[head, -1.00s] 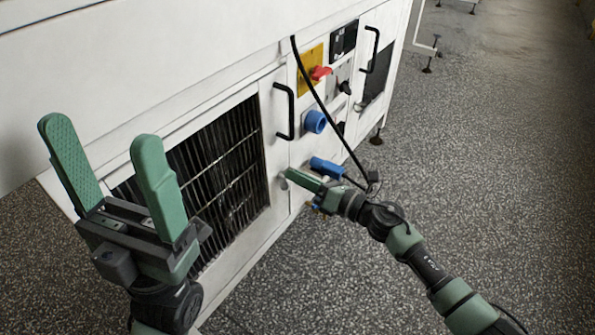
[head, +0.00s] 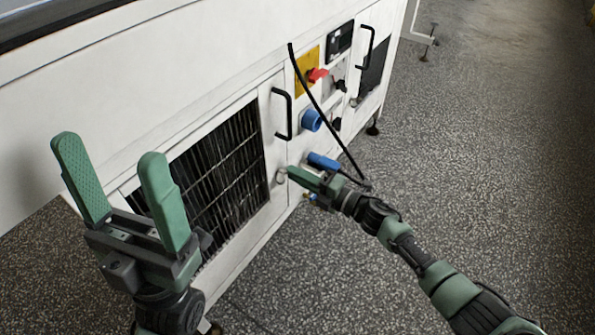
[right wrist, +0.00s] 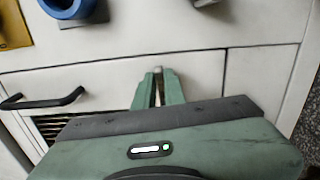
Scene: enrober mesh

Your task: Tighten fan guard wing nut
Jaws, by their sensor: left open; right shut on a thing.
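The fan guard (head: 222,165) is a dark slatted grille in the low white door of the machine. A small silvery wing nut (head: 281,176) sits at the door's right edge, beside the guard. My right gripper (head: 290,172) is at it, its green fingers shut on the nut. In the right wrist view the fingertips (right wrist: 158,82) meet around a small grey end of the nut (right wrist: 158,69); most of it is hidden between them, so its turn angle cannot be told. My left gripper (head: 112,180) is open and empty, in front of the machine at the left.
A black door handle (head: 283,114) and a blue round socket (head: 312,120) are above my right gripper. A blue plug or handle (head: 323,162) is just beside it. A red switch (head: 317,74) is higher up. Speckled floor is clear at right.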

